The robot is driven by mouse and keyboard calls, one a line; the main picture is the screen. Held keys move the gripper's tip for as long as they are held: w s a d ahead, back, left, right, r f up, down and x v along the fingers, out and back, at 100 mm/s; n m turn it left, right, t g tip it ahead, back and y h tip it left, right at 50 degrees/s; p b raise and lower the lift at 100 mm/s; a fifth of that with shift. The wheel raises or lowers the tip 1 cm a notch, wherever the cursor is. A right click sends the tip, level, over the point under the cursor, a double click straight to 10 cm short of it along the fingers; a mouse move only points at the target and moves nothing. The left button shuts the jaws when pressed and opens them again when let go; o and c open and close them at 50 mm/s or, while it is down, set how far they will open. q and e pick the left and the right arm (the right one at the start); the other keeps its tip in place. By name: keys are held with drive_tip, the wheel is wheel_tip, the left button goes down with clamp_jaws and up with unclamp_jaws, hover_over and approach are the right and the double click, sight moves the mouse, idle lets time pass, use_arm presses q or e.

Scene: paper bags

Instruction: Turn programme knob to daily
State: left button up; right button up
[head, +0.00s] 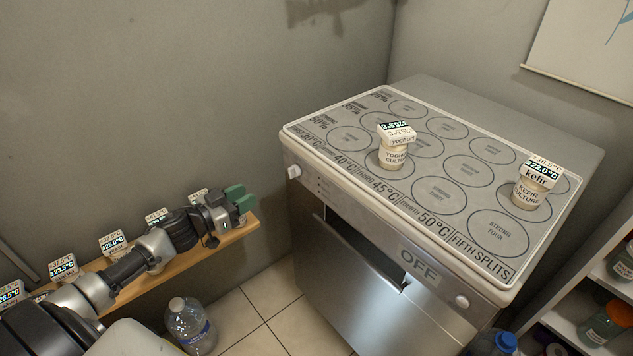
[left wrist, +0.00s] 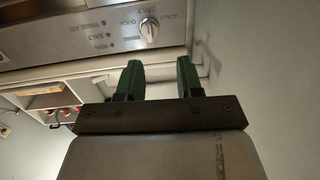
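In the left wrist view my left gripper (left wrist: 159,70) is open with nothing between the fingers. My right gripper is not in view.
The steel appliance (head: 365,290) has a slightly gaping door and an "OFF" sign (head: 419,267). A yoghurt jar (head: 393,155) and a kefir jar (head: 528,193) stand on top. A wooden shelf (head: 237,234) with several labelled jars runs under my left arm. A water bottle (head: 188,324) stands on the floor.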

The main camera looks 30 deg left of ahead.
sight(289, 170)
use_arm(q)
drive_tip(key=shift+m+h, duration=0.4)
drive_tip(key=shift+h, duration=0.2)
drive_tip(key=x, duration=0.4)
drive_tip(key=r+x, duration=0.1)
drive_tip(key=x, duration=0.3)
drive_tip(key=d+r+x, duration=0.1)
drive_tip(key=x, duration=0.3)
drive_tip(key=shift+s+b, duration=0.25)
drive_tip(key=shift+b, duration=0.15)
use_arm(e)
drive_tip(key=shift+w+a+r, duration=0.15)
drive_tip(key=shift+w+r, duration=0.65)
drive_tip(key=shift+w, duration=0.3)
use_arm(q)
drive_tip(key=shift+c, duration=0.3)
clamp_jaws()
